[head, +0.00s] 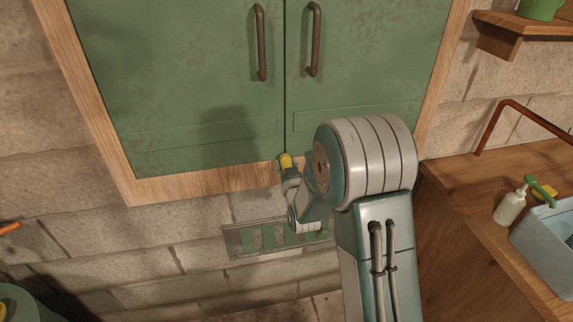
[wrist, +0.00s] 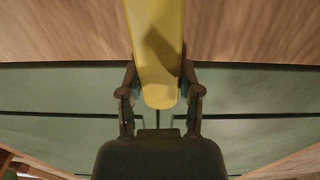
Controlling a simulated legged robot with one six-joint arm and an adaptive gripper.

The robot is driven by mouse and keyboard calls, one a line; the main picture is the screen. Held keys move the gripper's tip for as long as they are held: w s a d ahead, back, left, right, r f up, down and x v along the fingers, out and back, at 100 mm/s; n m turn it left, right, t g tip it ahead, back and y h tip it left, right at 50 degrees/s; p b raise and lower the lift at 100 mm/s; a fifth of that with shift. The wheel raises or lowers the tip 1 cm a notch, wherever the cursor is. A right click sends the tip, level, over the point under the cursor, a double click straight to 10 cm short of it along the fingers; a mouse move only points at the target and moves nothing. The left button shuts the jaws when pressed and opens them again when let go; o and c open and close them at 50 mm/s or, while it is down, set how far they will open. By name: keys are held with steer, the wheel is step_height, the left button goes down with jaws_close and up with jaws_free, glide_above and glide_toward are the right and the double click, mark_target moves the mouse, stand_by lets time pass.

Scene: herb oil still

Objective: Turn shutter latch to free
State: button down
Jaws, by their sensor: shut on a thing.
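The yellow shutter latch (head: 286,160) sits at the bottom edge of the green shutters (head: 190,90), near the seam between the two doors. In the wrist view the latch (wrist: 156,45) is a long yellow lever that runs from the top of the picture down between my fingers. My gripper (wrist: 161,95) is shut on the latch, with a finger on each side of its rounded end. In the head view my gripper (head: 287,172) is small and partly hidden behind my arm. Both shutter doors look closed.
Two dark vertical handles (head: 261,42) hang on the doors. A wooden frame (head: 200,186) surrounds the shutters. A slotted vent (head: 250,239) is in the block wall below. At right stand a wooden counter (head: 455,175), a soap bottle (head: 510,207) and a blue basin (head: 545,245).

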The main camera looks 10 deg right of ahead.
mark_target(274, 169)
steer(key=n, duration=0.2)
steer(key=a+n, duration=0.1)
steer(key=n, duration=0.1)
steer(key=shift+a+f+n, duration=0.2)
steer(key=shift+n, duration=0.2)
steer(key=n, duration=0.3)
steer(key=a+f+n, duration=0.1)
steer(key=n, duration=0.2)
steer(key=f+n, duration=0.1)
steer(key=n, duration=0.2)
steer(key=shift+a, duration=0.25)
steer(key=shift+f+n, duration=0.25)
steer(key=shift+n, duration=0.6)
steer(key=shift+f+n, duration=0.2)
steer(key=shift+n, duration=0.65)
steer(key=shift+f, duration=0.1)
steer(key=shift+c, duration=2.3)
jaws_free()
steer(key=shift+o, duration=0.9)
steer(key=shift+a, duration=0.1)
